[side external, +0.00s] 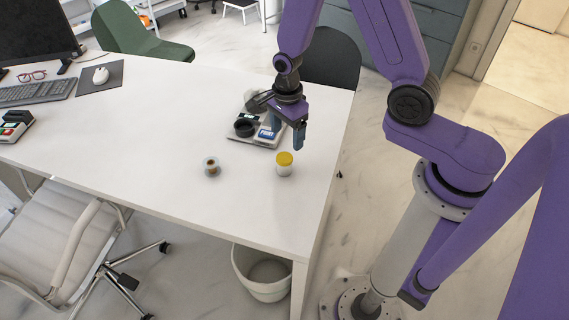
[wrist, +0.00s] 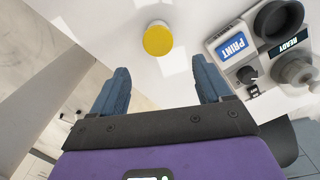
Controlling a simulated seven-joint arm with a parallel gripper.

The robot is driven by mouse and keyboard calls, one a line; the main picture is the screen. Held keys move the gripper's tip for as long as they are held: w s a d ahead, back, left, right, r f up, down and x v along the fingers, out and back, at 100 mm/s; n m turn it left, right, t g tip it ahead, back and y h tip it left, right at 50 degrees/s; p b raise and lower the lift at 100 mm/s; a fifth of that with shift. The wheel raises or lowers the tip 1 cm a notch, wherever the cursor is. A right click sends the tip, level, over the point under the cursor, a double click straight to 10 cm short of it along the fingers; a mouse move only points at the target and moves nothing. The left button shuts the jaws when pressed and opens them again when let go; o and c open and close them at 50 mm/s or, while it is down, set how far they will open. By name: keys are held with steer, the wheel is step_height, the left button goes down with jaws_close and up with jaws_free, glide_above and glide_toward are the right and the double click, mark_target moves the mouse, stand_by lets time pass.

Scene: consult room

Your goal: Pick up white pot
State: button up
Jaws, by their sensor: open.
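The white pot (side external: 284,170) is a small container with a yellow lid, standing upright on the white desk near its right end. In the wrist view its yellow lid (wrist: 158,39) shows from above, beyond my fingertips and roughly centred between them; its white body is mostly hidden under the lid. My gripper (side external: 288,130) is open and empty, pointing down above the desk, above and slightly behind the pot. The wrist view shows both blue fingers (wrist: 163,70) spread apart, with no contact with the pot.
A device with a blue PRINT label (side external: 265,134) and a dark round cup (side external: 244,127) sits close behind the pot. A small brown-and-clear spool-like item (side external: 212,167) stands to the left. The desk (side external: 150,130) is clear between there and the keyboard (side external: 38,92). A white bin (side external: 262,275) stands on the floor.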

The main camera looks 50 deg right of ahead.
mark_target(285, 157)
steer(key=shift+f, duration=2.8)
steer(key=shift+a+f, duration=0.25)
steer(key=shift+f, duration=1.1)
steer(key=shift+a+f, duration=0.2)
steer(key=shift+f, duration=1.1)
steer(key=c, duration=1.1)
